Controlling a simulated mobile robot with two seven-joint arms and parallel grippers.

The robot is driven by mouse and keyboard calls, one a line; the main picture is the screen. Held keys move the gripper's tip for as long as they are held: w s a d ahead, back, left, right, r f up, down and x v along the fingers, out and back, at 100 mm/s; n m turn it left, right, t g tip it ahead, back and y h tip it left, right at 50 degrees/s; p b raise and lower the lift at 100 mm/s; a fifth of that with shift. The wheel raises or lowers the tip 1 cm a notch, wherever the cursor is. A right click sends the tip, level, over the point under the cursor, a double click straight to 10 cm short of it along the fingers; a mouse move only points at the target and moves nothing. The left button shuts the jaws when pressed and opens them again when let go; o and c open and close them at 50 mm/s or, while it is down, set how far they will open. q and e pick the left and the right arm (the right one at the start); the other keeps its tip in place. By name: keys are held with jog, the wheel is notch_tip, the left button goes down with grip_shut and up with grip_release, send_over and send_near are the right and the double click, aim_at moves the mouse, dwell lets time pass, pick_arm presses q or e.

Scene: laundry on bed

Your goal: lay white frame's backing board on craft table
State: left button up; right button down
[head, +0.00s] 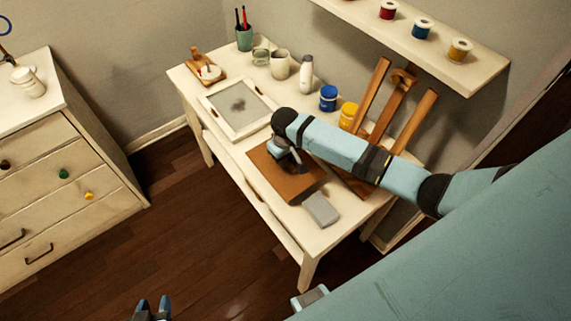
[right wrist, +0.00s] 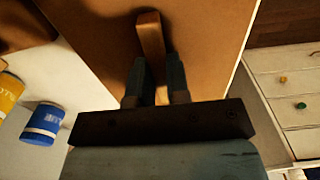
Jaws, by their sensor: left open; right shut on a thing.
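The brown backing board (head: 268,177) is at the front of the craft table (head: 252,170); I cannot tell whether it rests flat or is just above the top. My right gripper (head: 293,164) is over it, shut on the wooden strip on its face. In the right wrist view the board (right wrist: 100,42) fills the upper middle, with the strip between the fingers (right wrist: 156,62). The white frame (head: 208,103) lies on the table just behind and left of the board, with a grey pane and a dark smudge. My left gripper (head: 152,309) is open and empty, low over the floor.
A grey block (head: 321,209) lies close to the board's right corner. Blue (head: 328,98) and yellow (head: 348,115) paint jars, a white bottle (head: 306,72), mugs and a wooden easel (head: 390,100) stand along the back. A drawer chest (head: 60,165) is at left.

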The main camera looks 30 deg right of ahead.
jog(key=shift+f, duration=1.8)
jog(key=c, duration=1.1)
grip_release()
jog(key=shift+f, duration=0.15)
